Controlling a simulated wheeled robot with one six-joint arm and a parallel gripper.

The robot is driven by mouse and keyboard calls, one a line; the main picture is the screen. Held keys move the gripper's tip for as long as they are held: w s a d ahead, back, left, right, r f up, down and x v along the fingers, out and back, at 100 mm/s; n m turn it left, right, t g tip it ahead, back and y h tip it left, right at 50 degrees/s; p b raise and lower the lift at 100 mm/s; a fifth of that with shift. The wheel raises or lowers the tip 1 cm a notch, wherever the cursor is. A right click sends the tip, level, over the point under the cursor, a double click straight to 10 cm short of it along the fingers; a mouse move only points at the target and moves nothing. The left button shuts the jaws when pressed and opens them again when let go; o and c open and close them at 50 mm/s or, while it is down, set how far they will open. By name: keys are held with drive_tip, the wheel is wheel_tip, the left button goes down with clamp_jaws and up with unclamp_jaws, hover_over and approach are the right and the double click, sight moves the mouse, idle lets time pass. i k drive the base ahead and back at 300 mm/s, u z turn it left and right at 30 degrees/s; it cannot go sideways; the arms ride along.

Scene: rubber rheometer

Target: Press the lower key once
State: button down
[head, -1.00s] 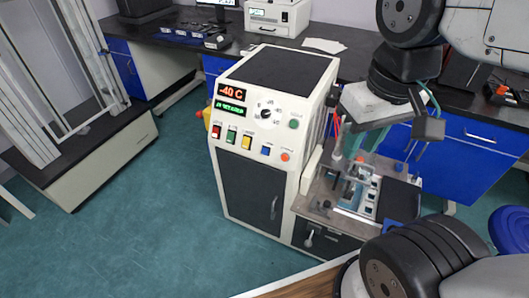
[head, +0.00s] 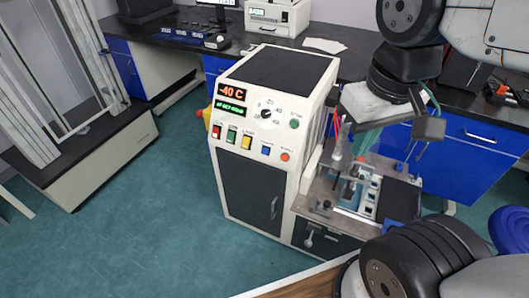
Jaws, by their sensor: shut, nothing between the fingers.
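The tester is a white cabinet (head: 262,135) with a sloped front panel. The panel carries a red "-40 C" display (head: 231,93), a green text display (head: 229,107), a dial (head: 266,114) and several coloured buttons. On the low bench at its right is a white strip (head: 371,198) with small dark, key-like squares, too small to read. My gripper (head: 362,152) hangs under my wrist over this bench, shut and empty. Its fingertips are hard to make out against the bench parts. I cannot tell whether they touch anything.
A glass flask-like piece with red sticks (head: 338,148) stands close to my gripper at the left. A dark flat pad (head: 399,200) lies right of the key strip. A black-topped counter (head: 480,112) with blue cabinets runs behind.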

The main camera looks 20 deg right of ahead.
sight(266, 150)
drive_tip(key=z, duration=1.75)
drive_tip(key=k, duration=0.8)
drive_tip(key=u, duration=1.45)
